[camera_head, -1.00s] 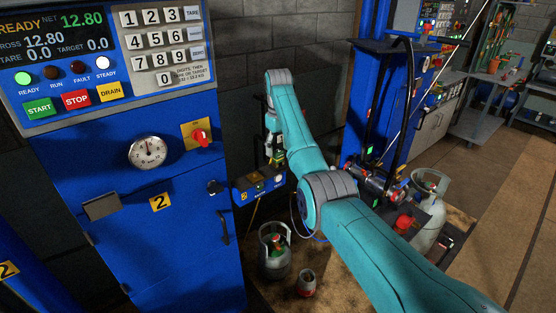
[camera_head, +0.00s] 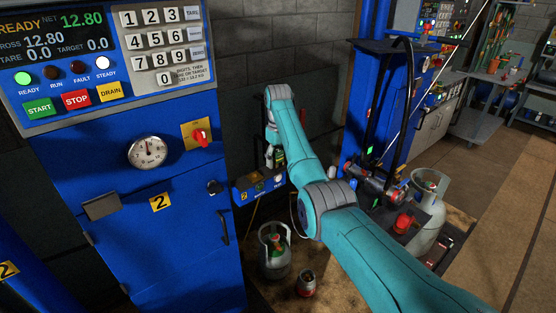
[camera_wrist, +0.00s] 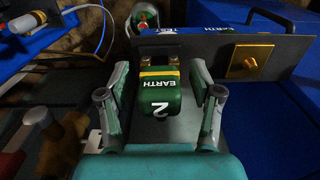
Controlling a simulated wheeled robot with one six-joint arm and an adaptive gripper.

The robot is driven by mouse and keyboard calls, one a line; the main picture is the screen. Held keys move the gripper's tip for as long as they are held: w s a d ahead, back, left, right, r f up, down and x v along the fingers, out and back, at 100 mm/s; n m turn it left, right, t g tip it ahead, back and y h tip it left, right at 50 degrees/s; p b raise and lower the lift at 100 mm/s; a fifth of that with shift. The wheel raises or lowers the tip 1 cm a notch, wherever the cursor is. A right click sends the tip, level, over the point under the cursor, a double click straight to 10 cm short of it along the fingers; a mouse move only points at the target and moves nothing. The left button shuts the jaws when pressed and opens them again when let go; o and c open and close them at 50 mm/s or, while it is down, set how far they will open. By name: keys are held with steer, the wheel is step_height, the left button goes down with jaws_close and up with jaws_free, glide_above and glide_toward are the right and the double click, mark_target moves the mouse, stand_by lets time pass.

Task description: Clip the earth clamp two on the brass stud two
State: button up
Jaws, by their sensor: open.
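The green earth clamp two (camera_wrist: 160,92), marked EARTH and 2 with a yellow band, sits between my gripper's fingers in the wrist view. Its metal jaws point up the picture, towards the edge of a grey panel. My gripper (camera_wrist: 160,103) is open, one finger on each side of the clamp, with dark gaps showing at both sides. In the head view my gripper (camera_head: 275,155) hangs above the blue box, and green shows beside it. A square brass-coloured fitting (camera_wrist: 250,63) is on the panel right of the clamp. I cannot tell whether it is brass stud two.
The blue box (camera_head: 264,190) with a yellow 2 label is mounted by the wall. The blue scale cabinet (camera_head: 150,240) stands close on the left. A small gas cylinder (camera_head: 275,262) and a red-topped can (camera_head: 307,284) stand below. A blue rack (camera_head: 374,110) is on the right.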

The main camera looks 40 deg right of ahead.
mark_target(278, 150)
stand_by(0.5)
jaws_close()
steer(key=shift+r, duration=0.15)
steer(key=shift+r, duration=2.9)
